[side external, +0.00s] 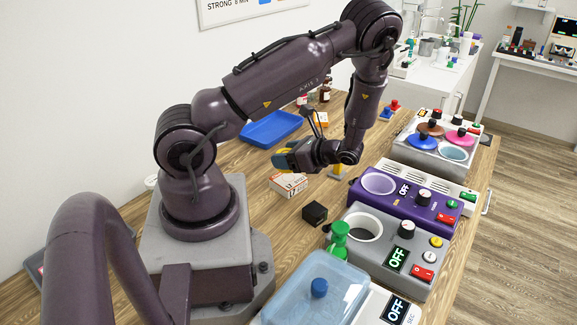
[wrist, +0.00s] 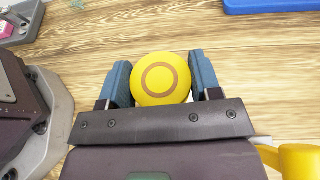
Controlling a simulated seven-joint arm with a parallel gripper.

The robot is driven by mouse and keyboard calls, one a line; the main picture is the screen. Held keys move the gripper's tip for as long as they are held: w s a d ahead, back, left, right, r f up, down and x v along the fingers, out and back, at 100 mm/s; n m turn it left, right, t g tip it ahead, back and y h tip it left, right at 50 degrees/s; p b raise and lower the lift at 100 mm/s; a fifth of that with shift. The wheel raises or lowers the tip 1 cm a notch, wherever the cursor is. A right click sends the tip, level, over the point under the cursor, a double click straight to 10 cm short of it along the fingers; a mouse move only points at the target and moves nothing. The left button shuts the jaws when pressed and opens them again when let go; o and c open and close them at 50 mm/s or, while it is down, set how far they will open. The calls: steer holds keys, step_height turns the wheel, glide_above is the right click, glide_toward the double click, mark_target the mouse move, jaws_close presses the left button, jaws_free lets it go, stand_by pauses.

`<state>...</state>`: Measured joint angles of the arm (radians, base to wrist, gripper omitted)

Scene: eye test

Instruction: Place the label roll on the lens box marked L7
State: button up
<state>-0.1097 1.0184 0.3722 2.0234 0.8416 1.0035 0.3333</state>
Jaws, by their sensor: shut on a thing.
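My gripper (side external: 284,160) is shut on a round yellow thing with a brown ring on its face, which I take for the label roll (wrist: 160,79). In the wrist view the roll sits between the two blue fingers of my gripper (wrist: 160,82). In the side view only a little yellow of the roll shows at the fingers. A small white and orange box (side external: 288,186) stands on the table just below my gripper in that view. Its dark marking is too small to read surely as L7. I cannot tell whether the roll touches it.
A yellow object (wrist: 302,160) is at the wrist view's lower right. A blue tray (side external: 270,129) and another orange box (side external: 321,119) lie behind. Grey and purple devices (side external: 408,205) line the right edge.

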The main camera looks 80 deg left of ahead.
steer(key=shift+w+a+f, duration=0.1)
steer(key=shift+a+f, duration=0.05)
steer(key=shift+f, duration=0.8)
steer(key=shift+w+a+f, duration=0.1)
steer(key=shift+f, duration=0.85)
steer(key=o, duration=0.9)
steer(key=shift+o, duration=0.2)
steer(key=shift+w+d, duration=0.1)
